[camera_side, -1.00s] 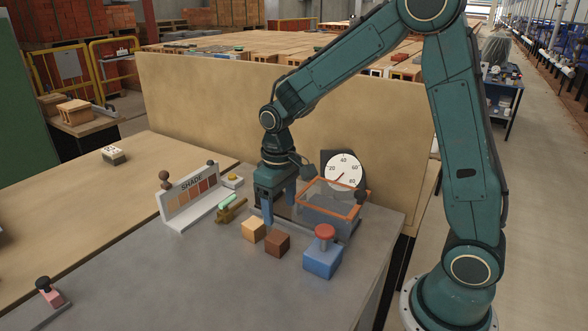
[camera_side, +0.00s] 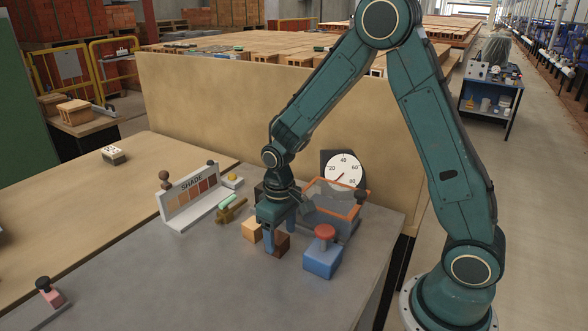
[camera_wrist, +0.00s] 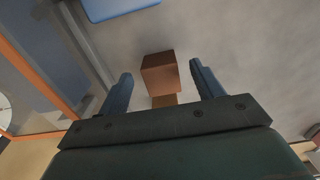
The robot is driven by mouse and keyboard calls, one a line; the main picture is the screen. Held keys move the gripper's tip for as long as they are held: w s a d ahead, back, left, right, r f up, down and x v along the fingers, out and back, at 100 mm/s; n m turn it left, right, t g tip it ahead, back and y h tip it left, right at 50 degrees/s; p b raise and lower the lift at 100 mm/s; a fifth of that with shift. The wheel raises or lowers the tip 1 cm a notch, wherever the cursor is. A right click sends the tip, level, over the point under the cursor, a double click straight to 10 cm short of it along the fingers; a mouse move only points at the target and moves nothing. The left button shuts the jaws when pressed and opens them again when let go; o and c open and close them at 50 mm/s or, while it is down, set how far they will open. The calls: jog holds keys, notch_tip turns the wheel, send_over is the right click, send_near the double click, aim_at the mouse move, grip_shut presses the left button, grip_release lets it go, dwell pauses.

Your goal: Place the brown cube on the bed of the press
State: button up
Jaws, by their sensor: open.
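The brown cube (camera_side: 283,242) sits on the grey table beside the tan cube (camera_side: 251,231). In the wrist view the brown cube (camera_wrist: 160,75) lies between the fingertips, with visible gaps on both sides. My gripper (camera_side: 280,240) is open, pointing down over the brown cube and partly hiding it in the side view. Its fingers also show in the wrist view (camera_wrist: 161,70). What looks like the press, with an orange-framed clear guard (camera_side: 338,197) and a dial (camera_side: 343,172), stands behind to the right. Its bed is largely hidden.
A blue box (camera_side: 322,262) with a red button stands right of the brown cube. A shade board (camera_side: 190,197) and a small brown tool with a green piece (camera_side: 231,210) are to the left. The table's front left is mostly clear.

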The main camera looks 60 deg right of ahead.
aim_at(281, 238)
jog(key=shift+f, duration=1.2)
jog(key=c, duration=1.2)
jog(key=shift+r, duration=0.1)
jog(key=shift+c, duration=0.2)
notch_tip(281, 238, up, 20)
